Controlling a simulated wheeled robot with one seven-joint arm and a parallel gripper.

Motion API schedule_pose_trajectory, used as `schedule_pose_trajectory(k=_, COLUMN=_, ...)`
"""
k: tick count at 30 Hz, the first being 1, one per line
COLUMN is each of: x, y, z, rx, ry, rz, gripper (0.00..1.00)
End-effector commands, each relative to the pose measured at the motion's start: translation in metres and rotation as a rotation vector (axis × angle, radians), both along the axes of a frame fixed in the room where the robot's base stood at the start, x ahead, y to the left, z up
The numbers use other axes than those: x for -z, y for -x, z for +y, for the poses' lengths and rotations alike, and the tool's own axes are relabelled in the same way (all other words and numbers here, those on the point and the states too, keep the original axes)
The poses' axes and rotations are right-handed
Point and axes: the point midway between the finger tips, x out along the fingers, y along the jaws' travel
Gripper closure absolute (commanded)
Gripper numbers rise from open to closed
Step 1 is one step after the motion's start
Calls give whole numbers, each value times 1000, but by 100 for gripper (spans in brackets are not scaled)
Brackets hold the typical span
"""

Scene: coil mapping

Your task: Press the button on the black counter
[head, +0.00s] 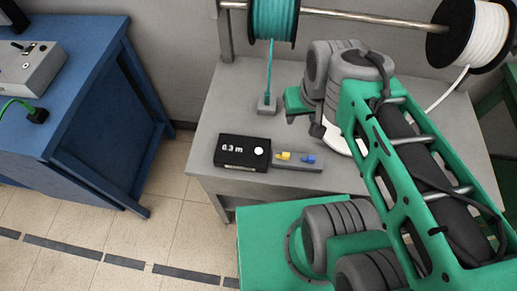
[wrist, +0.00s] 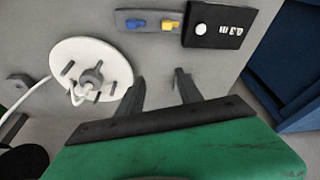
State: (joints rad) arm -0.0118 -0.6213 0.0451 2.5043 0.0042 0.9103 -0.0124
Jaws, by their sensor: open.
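The black counter (head: 232,155) is a dark box with a "0.3 m" display near the front left of the grey table. Its round white button (head: 259,151) is at the right end of its top. In the wrist view the counter (wrist: 222,30) shows upside down at the top, with the button (wrist: 201,29) on its left part. My gripper (wrist: 158,82) is open and empty, above the table, with its fingertips apart from the counter. In the head view my arm largely hides the gripper.
A grey block with a yellow connector (head: 283,156) and a blue connector (head: 308,159) sits beside the counter. A white disc (wrist: 91,78) lies on the table. A green spool (head: 273,18) and a white spool (head: 478,35) hang on a rod. A blue bench (head: 85,90) stands left.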

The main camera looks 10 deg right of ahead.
Motion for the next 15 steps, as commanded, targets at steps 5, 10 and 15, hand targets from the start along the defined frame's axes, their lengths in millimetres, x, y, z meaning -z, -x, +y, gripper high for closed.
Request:
schedule_pose_trajectory(k=5, x=0, y=0, z=0, rx=0, ry=0, rz=0, gripper=73)
schedule_pose_trajectory(k=10, x=0, y=0, z=0, rx=0, ry=0, rz=0, gripper=87)
schedule_pose_trajectory(k=15, x=0, y=0, z=0, rx=0, ry=0, rz=0, gripper=100)
